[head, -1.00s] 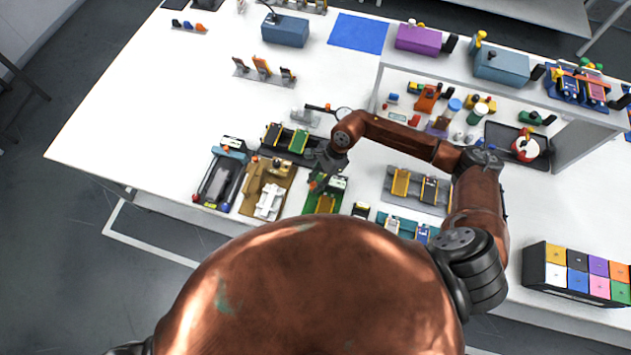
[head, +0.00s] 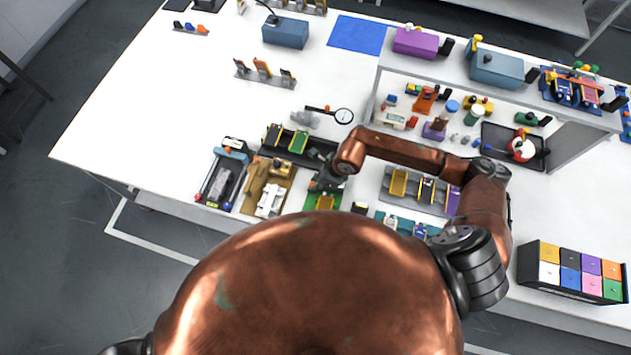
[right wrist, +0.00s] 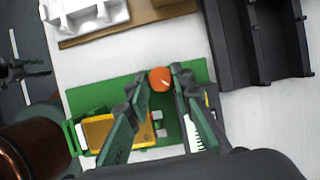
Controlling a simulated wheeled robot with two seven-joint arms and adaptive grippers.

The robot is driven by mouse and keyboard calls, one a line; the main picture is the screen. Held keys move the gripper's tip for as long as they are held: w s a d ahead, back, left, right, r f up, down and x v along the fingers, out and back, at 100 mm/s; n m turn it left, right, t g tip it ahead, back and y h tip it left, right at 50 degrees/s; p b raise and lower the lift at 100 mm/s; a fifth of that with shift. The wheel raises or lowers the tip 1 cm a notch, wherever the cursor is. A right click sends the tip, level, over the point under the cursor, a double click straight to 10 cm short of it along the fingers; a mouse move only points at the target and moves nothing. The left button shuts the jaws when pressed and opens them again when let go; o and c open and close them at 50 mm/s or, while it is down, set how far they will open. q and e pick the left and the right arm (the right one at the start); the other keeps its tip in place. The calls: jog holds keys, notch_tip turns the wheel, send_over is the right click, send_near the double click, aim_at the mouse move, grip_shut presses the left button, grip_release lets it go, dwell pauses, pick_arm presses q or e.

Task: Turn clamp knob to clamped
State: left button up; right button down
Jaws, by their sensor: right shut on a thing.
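The orange clamp knob (right wrist: 160,78) sits at the edge of a green fixture plate (right wrist: 95,97) in the right wrist view. My right gripper (right wrist: 161,76) is shut on the knob, one fingertip on each side. A yellow block (right wrist: 115,131) lies on the green plate. In the head view my right gripper (head: 325,182) reaches down over the green fixture (head: 322,201), and my wrist hides most of the knob. A dark forked shape, apparently my left gripper (right wrist: 28,71), shows at the left edge of the wrist view; its jaws are unclear.
A tan fixture with a white part (head: 268,200) stands just left of the green one. A black tray (head: 268,157) lies behind it, and a grey fixture with yellow parts (head: 392,195) to the right. The table's left part (head: 150,130) is clear.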

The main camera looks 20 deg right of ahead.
jog(key=shift+m+t+h, duration=0.3)
jog(key=shift+m, duration=0.5)
jog(key=shift+p, duration=0.3)
jog(key=c, duration=2)
grip_release()
jog(key=shift+o, duration=0.2)
jog(key=shift+r, duration=0.1)
jog(key=v, duration=1.2)
